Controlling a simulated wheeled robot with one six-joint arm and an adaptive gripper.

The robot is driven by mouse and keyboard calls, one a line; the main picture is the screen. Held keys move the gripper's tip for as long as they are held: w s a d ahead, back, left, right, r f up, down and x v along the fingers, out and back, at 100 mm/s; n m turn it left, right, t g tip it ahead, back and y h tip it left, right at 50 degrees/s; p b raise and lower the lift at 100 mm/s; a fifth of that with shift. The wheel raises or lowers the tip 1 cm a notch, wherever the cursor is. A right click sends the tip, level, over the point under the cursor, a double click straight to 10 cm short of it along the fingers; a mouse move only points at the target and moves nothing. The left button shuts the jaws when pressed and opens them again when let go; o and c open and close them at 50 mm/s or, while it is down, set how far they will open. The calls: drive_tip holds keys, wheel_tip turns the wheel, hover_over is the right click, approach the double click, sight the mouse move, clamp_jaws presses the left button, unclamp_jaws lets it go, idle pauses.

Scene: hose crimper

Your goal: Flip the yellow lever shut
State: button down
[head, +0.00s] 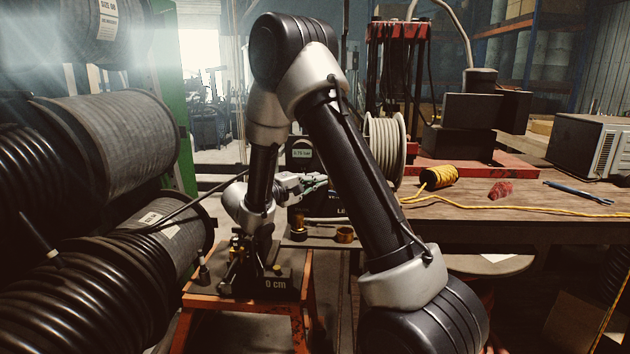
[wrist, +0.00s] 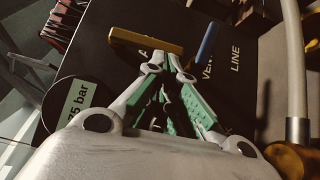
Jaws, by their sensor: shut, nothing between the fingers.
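The yellow lever (wrist: 140,40) shows at the upper middle of the wrist view, as a short bar over a dark panel (wrist: 235,85). My gripper (wrist: 169,72) has green pads and is shut and empty. Its tips appear just short of the lever's right end; I cannot tell whether they touch it. I cannot make out the yellow lever there.
A blue lever (wrist: 208,43) stands right of the yellow one, near "VENT" and "LINE" lettering. A pressure display (wrist: 78,103) is at left. A brass fitting with a hose (wrist: 297,130) is at right. In the head view, hose reels (head: 110,135) crowd the left; a workbench (head: 500,225) fills the right.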

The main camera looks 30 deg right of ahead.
drive_tip(key=shift+s+d+f, duration=0.2)
drive_tip(key=shift+d+f, duration=0.05)
drive_tip(key=shift+d, duration=0.05)
drive_tip(key=shift+s+d+f, duration=0.25)
drive_tip(key=shift+s+d, duration=0.15)
drive_tip(key=shift+d, duration=0.2)
drive_tip(key=shift+s+d+f, duration=0.2)
drive_tip(key=shift+s+d, duration=0.2)
drive_tip(key=shift+d, duration=0.15)
idle(0.3)
drive_tip(key=s+a, duration=0.2)
drive_tip(key=a, duration=0.9)
drive_tip(key=shift+s+a, duration=0.15)
drive_tip(key=shift+a, duration=0.2)
drive_tip(key=shift+f, duration=0.1)
